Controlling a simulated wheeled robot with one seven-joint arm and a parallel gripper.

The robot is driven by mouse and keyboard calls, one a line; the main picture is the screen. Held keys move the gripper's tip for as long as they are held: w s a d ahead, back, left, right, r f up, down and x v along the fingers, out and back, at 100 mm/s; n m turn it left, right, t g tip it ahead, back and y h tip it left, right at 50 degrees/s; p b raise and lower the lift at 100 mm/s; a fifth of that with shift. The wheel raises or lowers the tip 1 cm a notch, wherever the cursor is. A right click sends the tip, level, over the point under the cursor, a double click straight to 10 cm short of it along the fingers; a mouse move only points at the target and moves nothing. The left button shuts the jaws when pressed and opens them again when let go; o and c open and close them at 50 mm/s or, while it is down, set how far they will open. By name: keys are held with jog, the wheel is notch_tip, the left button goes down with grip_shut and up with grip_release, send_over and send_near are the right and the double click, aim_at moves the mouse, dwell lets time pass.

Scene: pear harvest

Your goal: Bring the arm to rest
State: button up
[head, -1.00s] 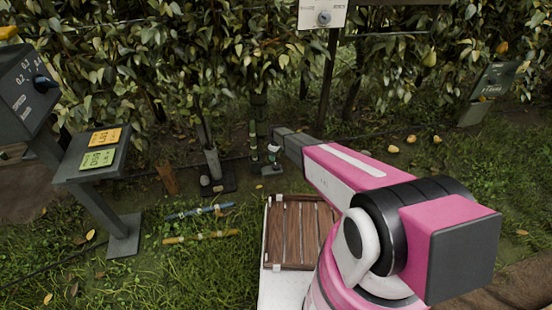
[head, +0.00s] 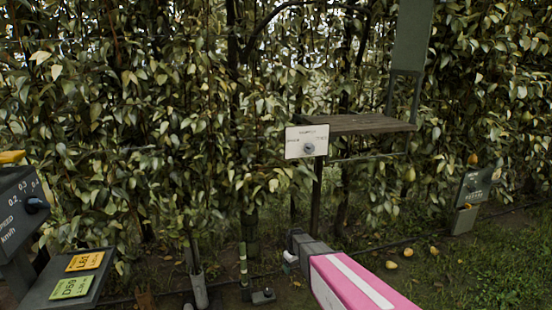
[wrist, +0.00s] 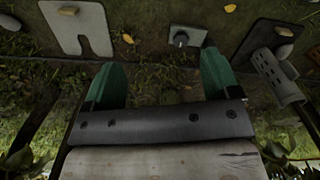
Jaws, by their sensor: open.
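My pink arm reaches up from the bottom of the head view, with its grey wrist end near the foot of the hedge. In the wrist view my gripper (wrist: 160,80) shows two green fingers set wide apart, with nothing between them. Grass and bare ground lie beyond the fingers. In the head view the fingers are hidden or too small to make out.
A control box with a dial (head: 17,215) and a panel with orange and green labels (head: 75,275) stand at left. A white dial plate (head: 307,142) is mounted by a wooden shelf (head: 360,124). A dark box (head: 470,195) stands at right. Fallen pears (head: 391,265) lie nearby.

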jog(key=s+d+r+m, duration=0.3)
jog(key=s+d+r, duration=0.2)
jog(key=s+r, duration=0.4)
jog(key=s+d+r+m, duration=0.3)
jog(key=s+d+r, duration=0.2)
jog(key=s+r, duration=0.4)
jog(key=s, duration=0.2)
jog(key=shift+s+d+r+m, duration=0.15)
jog(key=shift+s+r+m, duration=0.15)
jog(key=shift+s+r, duration=0.05)
